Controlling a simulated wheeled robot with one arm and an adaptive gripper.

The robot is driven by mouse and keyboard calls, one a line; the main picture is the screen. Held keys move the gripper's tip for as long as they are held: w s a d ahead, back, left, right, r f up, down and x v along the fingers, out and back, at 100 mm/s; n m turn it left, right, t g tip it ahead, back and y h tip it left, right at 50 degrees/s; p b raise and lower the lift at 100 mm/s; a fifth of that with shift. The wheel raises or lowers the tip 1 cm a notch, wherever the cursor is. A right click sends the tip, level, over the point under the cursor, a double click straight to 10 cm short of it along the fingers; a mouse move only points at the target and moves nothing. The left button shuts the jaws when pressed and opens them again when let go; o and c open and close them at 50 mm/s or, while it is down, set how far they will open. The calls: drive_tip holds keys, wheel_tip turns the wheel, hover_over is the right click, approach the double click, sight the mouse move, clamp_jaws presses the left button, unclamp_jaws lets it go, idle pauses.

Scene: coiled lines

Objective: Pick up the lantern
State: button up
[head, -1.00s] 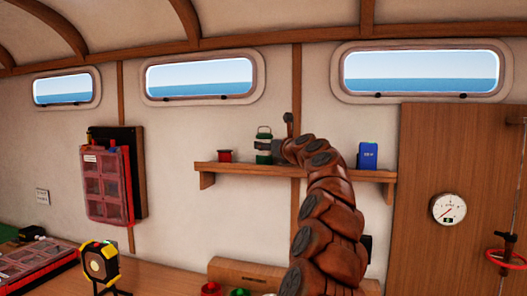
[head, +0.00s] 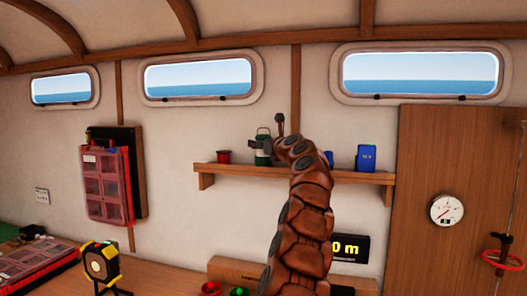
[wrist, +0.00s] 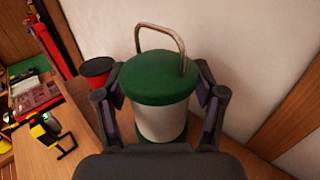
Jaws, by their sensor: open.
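The lantern (head: 263,150) stands upright on the wooden wall shelf, with a green top, a pale body and a wire handle. In the wrist view the lantern (wrist: 160,95) fills the middle, its handle rising from the green lid. My gripper (head: 258,146) is at the lantern. In the wrist view my gripper (wrist: 162,100) is open, with one finger on each side of the lantern body. I cannot tell whether the fingers touch it. The lantern's lower part is partly hidden by my gripper in the wrist view.
A red tin (head: 223,157) stands left of the lantern on the shelf (head: 230,171). A blue box (head: 366,158) stands to the right, with another blue item (head: 329,159) partly behind my arm. The wall is close behind. A yellow work light (head: 101,263) is on the counter below.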

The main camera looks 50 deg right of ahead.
drive_tip(key=shift+w+d, duration=0.15)
drive_tip(key=shift+w, duration=0.4)
drive_tip(key=shift+c, duration=0.3)
clamp_jaws()
